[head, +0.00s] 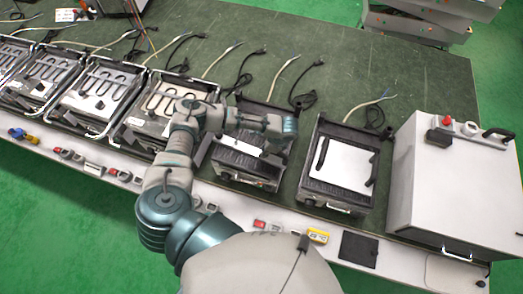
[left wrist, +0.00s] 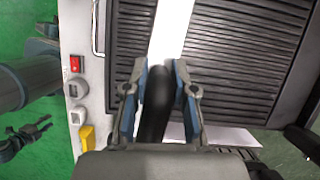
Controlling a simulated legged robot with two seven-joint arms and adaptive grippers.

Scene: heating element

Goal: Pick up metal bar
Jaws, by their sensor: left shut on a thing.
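My left arm reaches up from the bottom of the head view, and its gripper (head: 287,127) is over a dark ribbed appliance (head: 247,160). In the left wrist view the two fingers of the gripper (left wrist: 160,95) are shut on a black, round-ended bar (left wrist: 154,110). I cannot tell whether the bar is metal. Beyond the fingertips a bright pale strip (left wrist: 171,30) runs between dark ribbed plates (left wrist: 245,55). In the head view the arm and gripper hide the held bar.
A row of similar appliances stands on the long green-topped bench (head: 420,75). One with a white plate (head: 345,165) is to the right, beside a large white box (head: 450,185). Cables lie behind the units. Switches and a yellow part (head: 318,236) line the front edge.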

